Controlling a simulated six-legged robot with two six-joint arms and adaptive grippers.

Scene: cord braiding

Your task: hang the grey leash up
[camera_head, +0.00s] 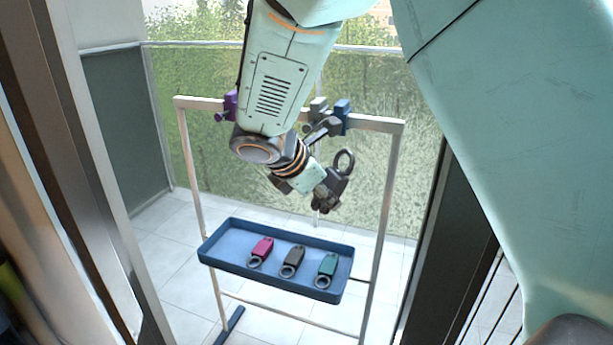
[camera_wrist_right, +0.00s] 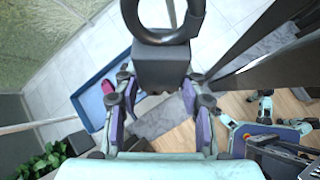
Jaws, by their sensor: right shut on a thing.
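My right gripper (camera_head: 322,192) hangs above the right part of the tray, in front of the rack. It is shut on a dark grey leash (camera_head: 343,179), a block with a ring at its upper end. The right wrist view shows the leash block (camera_wrist_right: 162,66) between the fingers of the gripper (camera_wrist_right: 160,92), its ring toward the top edge. A grey peg (camera_head: 318,108) sits on the rack's top bar (camera_head: 375,123), left of a blue peg (camera_head: 342,110). The held leash is below and apart from these pegs. My left gripper is not in view.
A blue tray (camera_head: 222,256) on the rack holds a magenta leash (camera_head: 262,249), a dark brown-grey one (camera_head: 292,261) and a teal one (camera_head: 327,270). A purple peg (camera_head: 230,104) is at the bar's left end. Dark door frames stand on both sides.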

